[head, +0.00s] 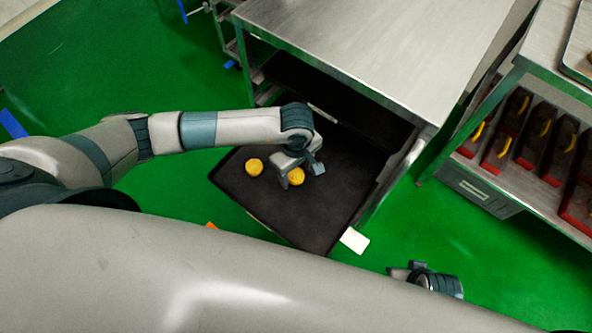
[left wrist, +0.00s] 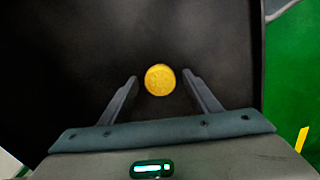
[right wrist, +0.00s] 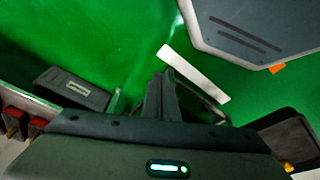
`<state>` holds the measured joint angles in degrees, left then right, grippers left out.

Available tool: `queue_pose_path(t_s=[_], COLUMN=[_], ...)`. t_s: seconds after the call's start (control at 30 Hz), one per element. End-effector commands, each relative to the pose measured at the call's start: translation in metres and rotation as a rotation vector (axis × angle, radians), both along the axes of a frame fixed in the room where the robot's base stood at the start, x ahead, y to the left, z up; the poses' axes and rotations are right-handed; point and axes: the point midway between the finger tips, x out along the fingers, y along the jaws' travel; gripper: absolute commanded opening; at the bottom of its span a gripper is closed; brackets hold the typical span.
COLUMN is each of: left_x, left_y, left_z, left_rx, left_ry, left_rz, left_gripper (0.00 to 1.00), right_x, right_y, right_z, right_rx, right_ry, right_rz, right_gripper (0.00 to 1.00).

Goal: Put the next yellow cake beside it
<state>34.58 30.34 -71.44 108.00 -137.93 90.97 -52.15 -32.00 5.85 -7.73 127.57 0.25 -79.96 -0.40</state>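Two round yellow cakes lie on the black tray (head: 330,215) in the head view. The left cake (head: 254,167) stands clear of the gripper. The other cake (head: 296,177) is under my left gripper (head: 301,174) and partly hidden by it. In the left wrist view, a yellow cake (left wrist: 160,79) shows between the tips of my left gripper (left wrist: 160,80), whose fingers are spread apart on either side without visible contact. My right gripper (head: 402,272) is away from the tray at the lower right. Its fingers (right wrist: 164,85) look closed together with nothing between them.
A steel table (head: 375,45) stands over the tray's far part, with a leg close to its right side. A white piece (head: 355,240) is at the tray's near right corner. A rack with red-and-black boxes (head: 500,150) stands at the right. Green floor is open around my right gripper.

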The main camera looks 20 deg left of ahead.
Motion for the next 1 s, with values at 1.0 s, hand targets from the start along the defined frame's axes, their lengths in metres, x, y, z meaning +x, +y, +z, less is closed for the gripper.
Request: queue_pose_path(t_s=[1.0], left_x=[0.001], left_y=[0.000], left_z=[0.113], left_rx=[-0.001], left_ry=[-0.003], left_rz=[0.000], left_gripper=[0.56], right_x=[-0.002], right_y=[-0.001], right_z=[-0.007], right_rx=[-0.005], right_ry=[0.014], right_rz=[-0.001], right_gripper=[0.00])
